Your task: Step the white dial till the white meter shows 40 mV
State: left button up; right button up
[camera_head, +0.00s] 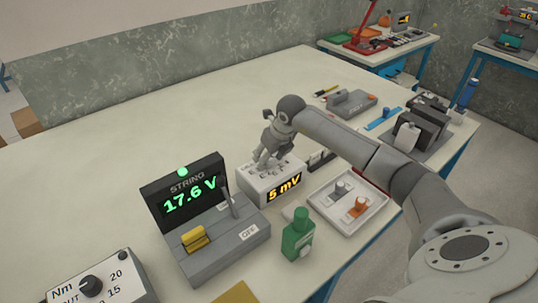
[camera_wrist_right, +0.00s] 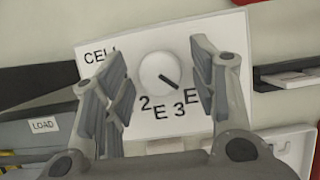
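The white meter (camera_head: 262,193) stands on the table, its black display (camera_head: 284,187) reading 5 mV in yellow. My left gripper is not in view.
A grey STRING unit (camera_head: 225,245) reading 17.6 V, with levers, stands left of the meter. A green bottle (camera_head: 298,236) and a white tray (camera_head: 372,212) are close in front and to the right. The far left of the table (camera_head: 110,150) is clear.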

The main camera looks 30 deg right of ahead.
jog(key=c, duration=0.8)
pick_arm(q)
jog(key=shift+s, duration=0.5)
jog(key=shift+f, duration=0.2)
pick_arm(e)
jog(key=shift+m, duration=0.5)
jog(key=m+h+b, duration=0.2)
jog(key=m, duration=0.2)
jog(key=shift+a, duration=0.15)
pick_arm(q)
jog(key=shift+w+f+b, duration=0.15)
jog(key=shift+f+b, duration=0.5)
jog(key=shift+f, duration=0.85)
pick_arm(e)
jog(key=shift+m+g+h, duration=0.4)
jog(key=shift+m+h, duration=0.2)
jog(key=shift+m, duration=1.2)
jog(key=shift+r+m, duration=0.1)
jog(key=shift+m, duration=0.2)
jog(key=o, duration=1)
